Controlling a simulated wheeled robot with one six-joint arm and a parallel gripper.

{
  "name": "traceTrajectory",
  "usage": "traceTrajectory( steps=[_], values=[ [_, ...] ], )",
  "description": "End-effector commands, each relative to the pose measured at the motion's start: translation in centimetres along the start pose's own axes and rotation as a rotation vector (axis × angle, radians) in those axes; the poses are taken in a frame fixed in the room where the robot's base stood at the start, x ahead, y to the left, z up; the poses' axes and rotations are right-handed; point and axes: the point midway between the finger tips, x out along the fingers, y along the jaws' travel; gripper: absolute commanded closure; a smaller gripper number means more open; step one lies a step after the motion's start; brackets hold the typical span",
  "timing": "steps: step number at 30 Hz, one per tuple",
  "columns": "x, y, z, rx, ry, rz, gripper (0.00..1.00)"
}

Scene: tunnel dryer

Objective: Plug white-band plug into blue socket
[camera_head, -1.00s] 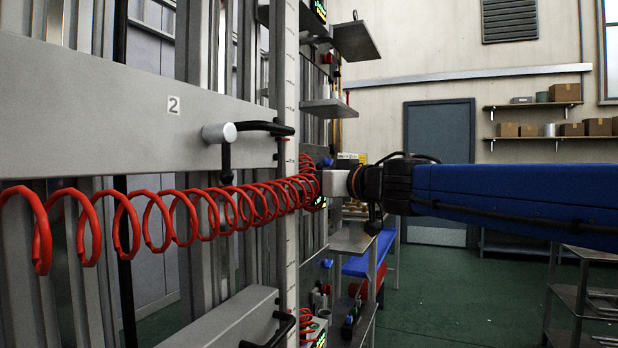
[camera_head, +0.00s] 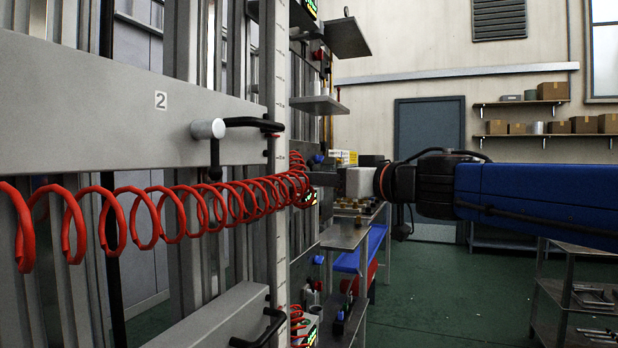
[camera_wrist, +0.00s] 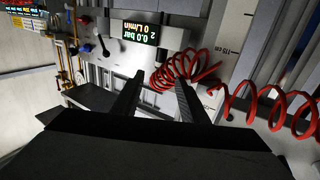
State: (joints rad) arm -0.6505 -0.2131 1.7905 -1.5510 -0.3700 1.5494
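The red hose (camera_wrist: 232,98) bunches behind and beside the right fingertip. I cannot make out the white-band plug; the hose end is lost among the coils. A small blue fitting (camera_head: 318,158), possibly the blue socket, shows just above my gripper in the head view. Whether anything is plugged into it cannot be told.
A grey panel marked 2 (camera_head: 75,110) with a black handle (camera_head: 250,123) stands at left. Small metal shelves (camera_head: 345,235) jut out below my gripper. Green floor (camera_head: 430,290) at right is open.

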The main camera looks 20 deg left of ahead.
Motion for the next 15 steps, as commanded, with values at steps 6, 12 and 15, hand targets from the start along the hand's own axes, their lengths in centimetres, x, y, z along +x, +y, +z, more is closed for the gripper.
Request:
traceTrajectory(
  steps=[6, 12, 15],
  values=[
    [-4.2, 0.0, -0.1, -0.001, 0.001, 0.001, 0.6],
    [-7.3, 0.0, 0.0, -0.001, 0.001, 0.0, 0.6],
    [-8.4, 0.1, -0.1, -0.001, 0.001, 0.001, 0.6]
  ],
)
